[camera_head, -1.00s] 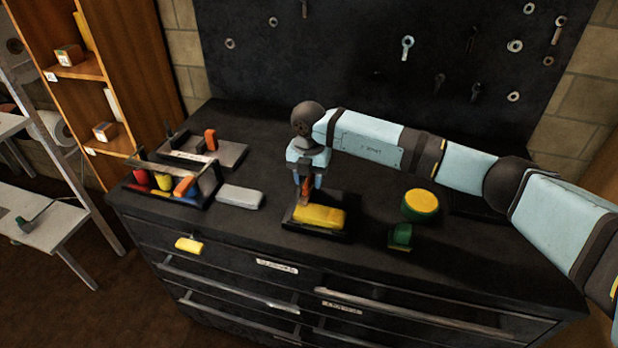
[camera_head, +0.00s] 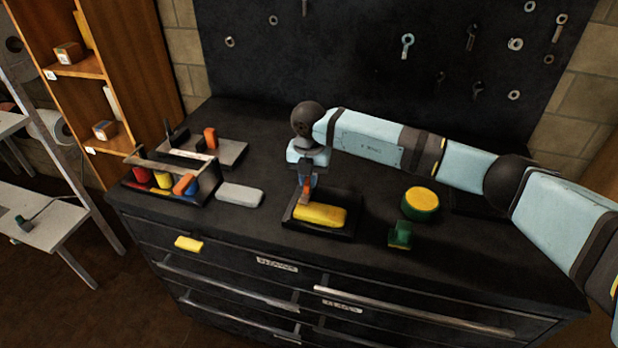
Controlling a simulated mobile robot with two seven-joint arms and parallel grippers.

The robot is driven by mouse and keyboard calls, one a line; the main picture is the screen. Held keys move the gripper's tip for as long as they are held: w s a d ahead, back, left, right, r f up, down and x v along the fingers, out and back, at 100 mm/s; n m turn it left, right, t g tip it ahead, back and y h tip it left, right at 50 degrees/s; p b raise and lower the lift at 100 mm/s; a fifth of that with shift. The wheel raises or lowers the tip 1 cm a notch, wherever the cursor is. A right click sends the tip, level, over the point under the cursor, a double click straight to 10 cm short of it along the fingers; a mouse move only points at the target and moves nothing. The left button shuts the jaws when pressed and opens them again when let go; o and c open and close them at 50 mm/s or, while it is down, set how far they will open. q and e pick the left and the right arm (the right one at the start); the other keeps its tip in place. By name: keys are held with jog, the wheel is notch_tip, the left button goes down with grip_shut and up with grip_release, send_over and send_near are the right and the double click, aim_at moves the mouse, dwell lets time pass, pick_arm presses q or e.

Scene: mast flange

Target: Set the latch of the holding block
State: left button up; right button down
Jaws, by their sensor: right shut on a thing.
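The holding block (camera_head: 340,232) is a low dark base on the bench top, with a yellow block (camera_head: 320,215) lying in it. An orange latch piece (camera_head: 306,188) stands at the left back end of the yellow block. My right gripper (camera_head: 306,184) points straight down over that end and is shut on the orange latch piece. Its fingers hide part of the latch, so its exact angle is hard to tell. My left gripper is not in view.
A grey block (camera_head: 239,195) and an open bin (camera_head: 206,190) of coloured parts lie left. Behind them stands a grey fixture (camera_head: 232,152) with an orange piece. A yellow-topped green disc (camera_head: 420,201) and a green part (camera_head: 400,235) lie right.

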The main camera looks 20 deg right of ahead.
jog(key=n+b, duration=0.2)
jog(key=n, duration=0.2)
jog(key=shift+n+b, duration=0.45)
jog(key=shift+n, duration=0.45)
jog(key=n+b, duration=0.1)
jog(key=n, duration=0.2)
jog(key=shift+f+n+b, duration=0.1)
jog(key=shift+n+b, duration=0.2)
jog(key=shift+b, duration=0.1)
jog(key=n+b, duration=0.1)
jog(key=n, duration=0.2)
jog(key=shift+n+b, duration=0.3)
jog(key=shift+b, duration=0.05)
jog(key=shift+n+b, duration=0.45)
jog(key=shift+n, duration=0.65)
jog(key=shift+n+b, duration=0.3)
jog(key=shift+n, duration=0.4)
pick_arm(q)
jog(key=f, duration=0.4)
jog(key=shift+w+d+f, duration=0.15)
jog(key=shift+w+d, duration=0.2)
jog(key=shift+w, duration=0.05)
pick_arm(e)
jog(key=shift+n, duration=0.3)
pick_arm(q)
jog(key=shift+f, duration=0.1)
pick_arm(e)
jog(key=c, duration=1.1)
grip_release()
